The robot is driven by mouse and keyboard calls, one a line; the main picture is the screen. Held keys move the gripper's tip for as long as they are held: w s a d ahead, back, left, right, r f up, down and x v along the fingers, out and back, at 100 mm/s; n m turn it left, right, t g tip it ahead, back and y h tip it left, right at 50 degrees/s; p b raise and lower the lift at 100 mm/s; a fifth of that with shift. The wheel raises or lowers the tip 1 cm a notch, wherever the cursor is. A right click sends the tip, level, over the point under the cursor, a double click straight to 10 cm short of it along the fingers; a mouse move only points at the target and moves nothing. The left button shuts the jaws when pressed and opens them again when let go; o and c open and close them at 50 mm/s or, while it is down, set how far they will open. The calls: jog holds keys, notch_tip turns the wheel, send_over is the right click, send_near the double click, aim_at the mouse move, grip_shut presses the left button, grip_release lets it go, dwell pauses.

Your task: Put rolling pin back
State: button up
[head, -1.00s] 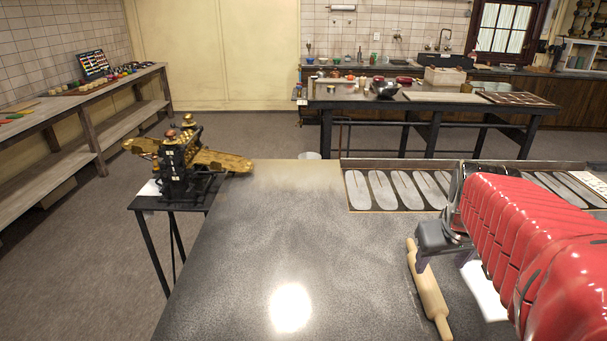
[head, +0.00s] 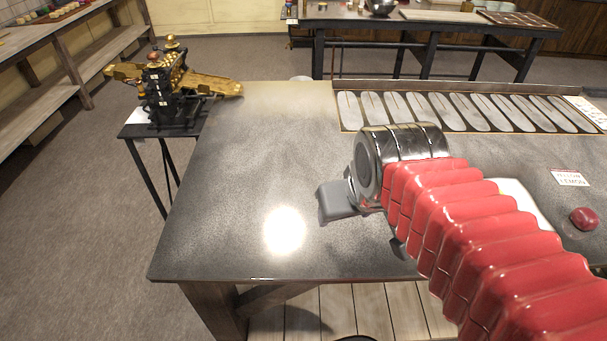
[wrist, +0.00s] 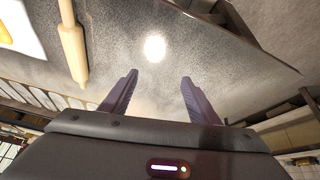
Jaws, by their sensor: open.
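The rolling pin (wrist: 73,45) is pale wood and lies on the grey speckled counter (head: 260,140). It shows at the upper left of the wrist view, clear of the fingers. In the head view it is not visible; my red-sleeved arm covers part of the counter there. My gripper (wrist: 158,84) is open, its two dark fingers wide apart with nothing between them. In the wrist view the pin is to the left of the left finger. In the head view my grey gripper body is over the middle of the counter, and its fingertips are hard to make out.
A shallow tray (head: 465,131) with several pale long shapes lies along the counter's back edge. A labelled card (head: 569,178) and a red lump (head: 584,219) are at right. A gold-and-black machine (head: 165,85) stands beyond the left edge. The counter's left part is clear.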

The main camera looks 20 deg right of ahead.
jog(key=shift+n+y, duration=0.3)
jog(key=shift+y, duration=0.1)
jog(key=a, duration=0.1)
jog(key=s+a, duration=0.2)
jog(key=a, duration=0.1)
jog(key=shift+s+f, duration=0.1)
jog(key=shift+f, duration=0.3)
